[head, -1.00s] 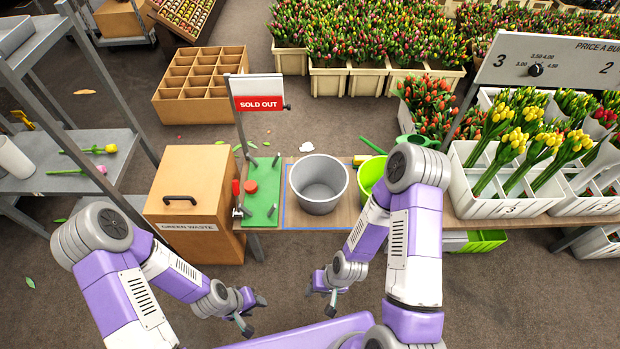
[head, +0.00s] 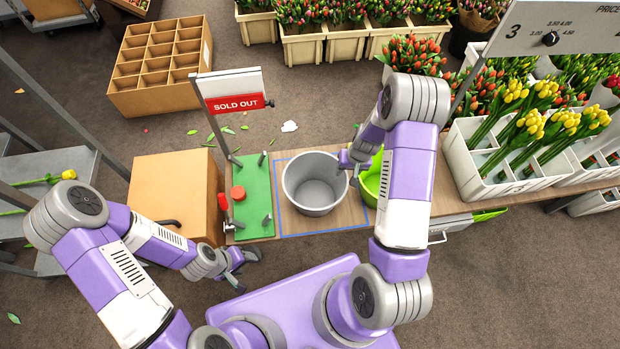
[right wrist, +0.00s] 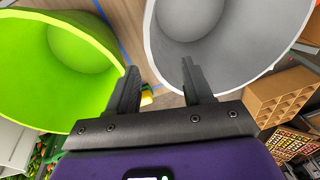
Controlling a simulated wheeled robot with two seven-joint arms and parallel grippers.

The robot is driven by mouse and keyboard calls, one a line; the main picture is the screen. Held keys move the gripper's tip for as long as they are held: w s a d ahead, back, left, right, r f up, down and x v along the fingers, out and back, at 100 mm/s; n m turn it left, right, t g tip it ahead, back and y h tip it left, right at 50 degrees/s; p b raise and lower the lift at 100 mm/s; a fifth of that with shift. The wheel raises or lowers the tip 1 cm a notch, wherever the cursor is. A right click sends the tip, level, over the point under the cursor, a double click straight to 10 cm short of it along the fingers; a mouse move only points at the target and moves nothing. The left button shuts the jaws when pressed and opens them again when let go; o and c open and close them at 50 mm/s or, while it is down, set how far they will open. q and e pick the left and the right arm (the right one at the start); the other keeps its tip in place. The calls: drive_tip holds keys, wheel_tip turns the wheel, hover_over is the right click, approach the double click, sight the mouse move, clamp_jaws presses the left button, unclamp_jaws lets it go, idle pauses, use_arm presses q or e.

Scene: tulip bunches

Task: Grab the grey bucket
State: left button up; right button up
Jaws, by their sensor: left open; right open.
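The grey bucket (head: 314,186) stands upright and looks empty on the wooden bench, inside a blue outlined square. In the right wrist view the bucket (right wrist: 215,50) fills the upper right. My right gripper (head: 352,168) is at the bucket's right rim, between it and the green bucket. In the wrist view its two fingers (right wrist: 160,85) are apart, with the right finger overlapping the grey bucket's rim; I cannot tell if they touch. My left gripper (head: 243,267) is open and empty, low in front of the bench, left of the bucket.
The green bucket (right wrist: 55,70) is close on the right gripper's other side. A green board (head: 255,190) with pegs, a red knob and a SOLD OUT sign (head: 236,92) stands left of the grey bucket. White tulip crates (head: 490,185) stand to the right.

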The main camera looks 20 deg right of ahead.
sight(345, 179)
drive_tip(key=shift+f, duration=0.65)
drive_tip(key=shift+s+a+f+b, duration=0.15)
drive_tip(key=shift+s+f+b, duration=0.1)
drive_tip(key=shift+f+b, duration=0.3)
drive_tip(key=f, duration=0.1)
drive_tip(key=f+b, duration=0.1)
drive_tip(key=f, duration=0.2)
drive_tip(key=shift+a, duration=0.25)
drive_tip(key=shift+w+f+b, duration=0.15)
drive_tip(key=shift+f+b, duration=0.2)
drive_tip(key=shift+c, duration=0.3)
clamp_jaws()
drive_tip(key=shift+r, duration=0.1)
